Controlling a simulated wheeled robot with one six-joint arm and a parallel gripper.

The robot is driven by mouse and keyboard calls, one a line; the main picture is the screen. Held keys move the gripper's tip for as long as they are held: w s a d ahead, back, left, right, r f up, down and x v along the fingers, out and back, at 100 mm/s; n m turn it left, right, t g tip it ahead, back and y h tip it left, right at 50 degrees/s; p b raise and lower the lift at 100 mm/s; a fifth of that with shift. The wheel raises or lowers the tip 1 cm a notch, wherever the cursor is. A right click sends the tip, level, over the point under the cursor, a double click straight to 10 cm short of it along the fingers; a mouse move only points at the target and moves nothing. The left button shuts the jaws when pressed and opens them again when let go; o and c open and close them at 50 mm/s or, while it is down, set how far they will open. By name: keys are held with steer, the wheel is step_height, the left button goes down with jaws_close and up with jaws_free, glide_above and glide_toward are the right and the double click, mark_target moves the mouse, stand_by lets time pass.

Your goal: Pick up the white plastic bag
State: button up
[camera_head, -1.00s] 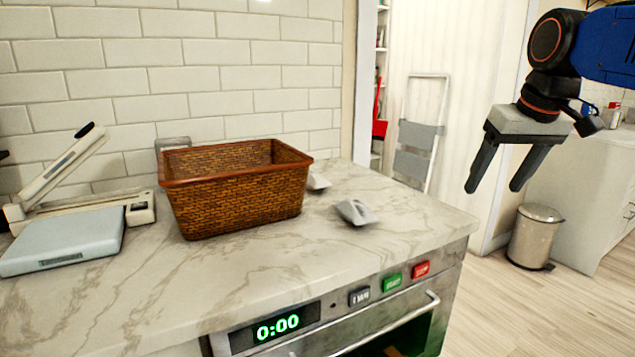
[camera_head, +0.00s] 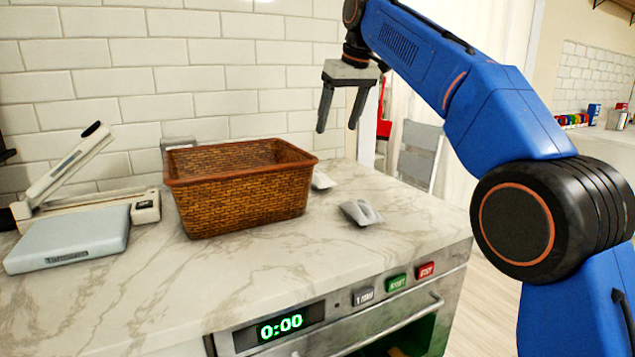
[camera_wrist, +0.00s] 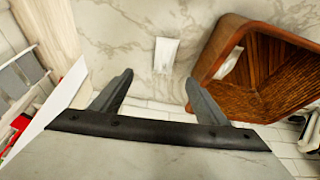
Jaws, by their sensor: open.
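A small, pale grey-white bag-like packet (camera_head: 360,213) lies on the marble counter, right of the wicker basket. A second pale packet (camera_head: 322,181) lies farther back, against the basket's right side in the picture and partly hidden by it. I cannot tell for sure which is the white plastic bag. In the wrist view, one white packet (camera_wrist: 166,54) lies on the marble beyond my fingertips; I cannot tell which of the two it is. My gripper (camera_head: 338,128) is open and empty, pointing down, above the back of the counter. It also shows in the wrist view (camera_wrist: 158,78).
The brown wicker basket (camera_head: 240,203) stands beside the packets; a whitish thing (camera_wrist: 229,62) shows inside its rim in the wrist view. A grey scale (camera_head: 68,238) is at the left. A tiled wall (camera_head: 190,85) closes the back. The counter's front right is clear.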

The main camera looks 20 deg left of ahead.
mark_target(317, 181)
steer(key=x, duration=0.6)
steer(key=a+x, duration=0.1)
steer(key=x, duration=1.1)
steer(key=shift+s+a+r, duration=0.2)
steer(key=shift+s+a, duration=0.1)
steer(key=c, duration=1.1)
